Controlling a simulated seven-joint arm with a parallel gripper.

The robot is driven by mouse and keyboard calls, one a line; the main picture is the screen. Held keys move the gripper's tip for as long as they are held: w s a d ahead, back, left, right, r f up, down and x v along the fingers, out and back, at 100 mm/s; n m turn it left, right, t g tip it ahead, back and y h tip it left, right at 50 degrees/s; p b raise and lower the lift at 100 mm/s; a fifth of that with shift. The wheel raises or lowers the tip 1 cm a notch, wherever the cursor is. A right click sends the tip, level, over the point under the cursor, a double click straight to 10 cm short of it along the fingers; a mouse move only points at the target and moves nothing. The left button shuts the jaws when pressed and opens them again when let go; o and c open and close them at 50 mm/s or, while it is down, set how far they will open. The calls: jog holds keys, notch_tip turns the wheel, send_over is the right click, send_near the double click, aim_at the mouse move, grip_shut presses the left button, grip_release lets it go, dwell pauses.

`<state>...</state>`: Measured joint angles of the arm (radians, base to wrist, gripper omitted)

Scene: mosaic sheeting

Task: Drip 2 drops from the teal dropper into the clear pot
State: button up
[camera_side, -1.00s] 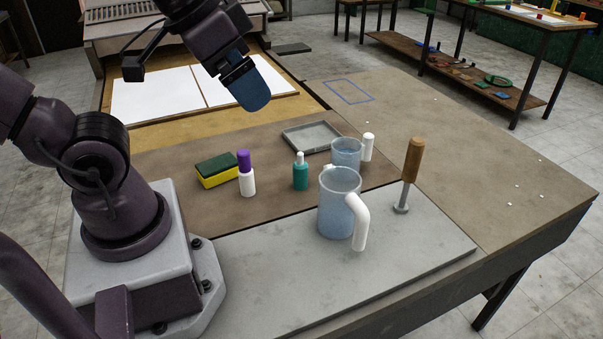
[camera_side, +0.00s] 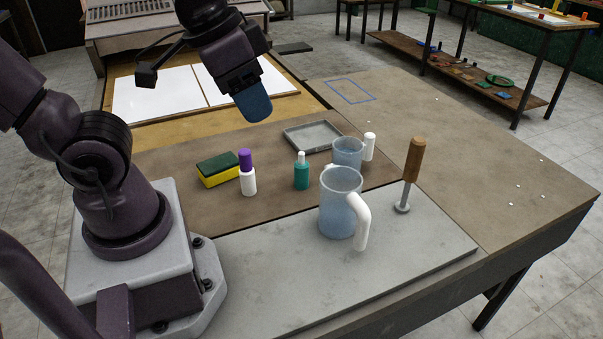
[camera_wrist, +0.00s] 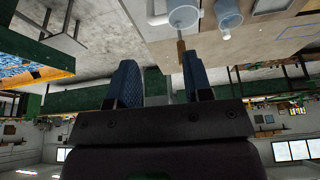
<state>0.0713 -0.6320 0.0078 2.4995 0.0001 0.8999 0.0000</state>
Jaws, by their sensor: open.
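The teal dropper (camera_side: 301,175), a small bottle with a white top, stands upright on the brown board. Two see-through bluish pots with white handles stand to its right: a larger one (camera_side: 338,207) on the grey slab and a smaller one (camera_side: 346,153) behind it. Both pots also show at the top of the wrist view, the larger (camera_wrist: 183,14) and the smaller (camera_wrist: 228,14). My gripper (camera_side: 256,112) is raised in the air, above and left of the dropper and apart from it. Its blue fingers (camera_wrist: 160,76) are spread with nothing between them.
A purple-capped white bottle (camera_side: 247,175) and a yellow-green sponge (camera_side: 217,170) stand left of the dropper. A grey tray (camera_side: 313,136) lies behind it. A wooden-handled tool (camera_side: 413,165) stands upright at the slab's right. The slab's front (camera_side: 290,285) is bare.

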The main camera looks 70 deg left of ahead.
jog(key=s+a+f+m+g+y, duration=0.1)
jog(key=a+f+m+g+y, duration=0.25)
jog(key=f, duration=0.25)
jog(key=s+a+f+m+g+y, duration=0.1)
jog(key=a+f+m+g+y, duration=0.1)
jog(key=f+g+y, duration=0.3)
jog(key=s+a+f+m+g+y, duration=0.1)
jog(key=s+a+f+m+y, duration=0.15)
jog(key=f, duration=0.45)
jog(key=m+t, duration=1.9)
jog(key=m, duration=0.1)
send_near(300, 156)
jog(key=shift+s+d+f+y, duration=0.1)
jog(key=shift+s+f+y, duration=0.05)
jog(key=shift+f+y, duration=0.2)
jog(key=shift+d+t, duration=0.1)
jog(key=shift+t, duration=0.15)
jog(key=shift+n, duration=0.3)
jog(key=x, duration=1.3)
jog(key=shift+f, duration=0.1)
